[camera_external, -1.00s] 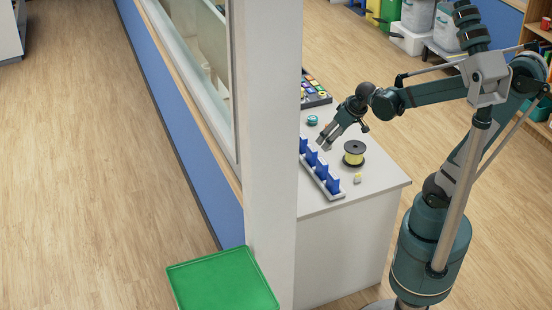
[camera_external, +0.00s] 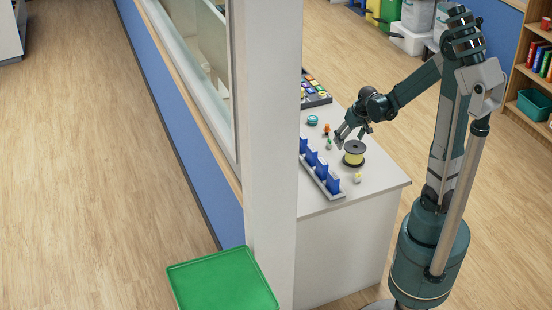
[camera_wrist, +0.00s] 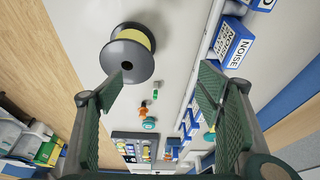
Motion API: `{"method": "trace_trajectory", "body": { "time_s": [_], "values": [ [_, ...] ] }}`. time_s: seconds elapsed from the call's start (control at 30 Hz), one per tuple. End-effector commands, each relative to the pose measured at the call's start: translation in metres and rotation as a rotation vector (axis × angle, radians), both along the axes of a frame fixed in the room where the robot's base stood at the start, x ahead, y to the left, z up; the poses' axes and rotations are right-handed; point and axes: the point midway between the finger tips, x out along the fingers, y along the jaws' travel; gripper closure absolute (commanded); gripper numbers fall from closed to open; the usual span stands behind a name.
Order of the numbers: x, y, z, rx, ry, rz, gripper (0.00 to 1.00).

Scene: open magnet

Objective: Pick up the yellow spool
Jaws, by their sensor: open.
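The yellow spool (camera_external: 354,154) has black end flanges and stands upright on the white counter. In the wrist view the spool (camera_wrist: 140,40) shows at the upper left, with a dark flange and centre hole facing the camera. My gripper (camera_external: 349,139) is just above and behind the spool, tilted downward. In the wrist view its two green fingers (camera_wrist: 158,95) are wide apart with nothing held between them. The spool lies beyond the left fingertip, not clearly between the fingers.
A rack with blue dividers (camera_external: 320,170) runs along the counter left of the spool. A small pale yellow item (camera_external: 358,178) sits in front. An orange item (camera_external: 326,129) and a teal round item (camera_external: 312,120) stand behind. A white pillar (camera_external: 268,150) rises at the counter's left.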

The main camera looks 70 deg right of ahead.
Motion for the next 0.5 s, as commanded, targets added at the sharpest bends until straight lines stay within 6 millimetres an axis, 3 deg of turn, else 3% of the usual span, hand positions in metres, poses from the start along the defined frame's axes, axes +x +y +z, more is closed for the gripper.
{"method": "trace_trajectory", "body": {
  "time_s": [0.2, 0.5],
  "values": [
    [-0.019, -0.038, -0.033, 0.018, 0.019, -0.072, 0.34],
    [-0.031, -0.055, -0.05, 0.028, 0.03, -0.109, 0.34]
  ]
}}
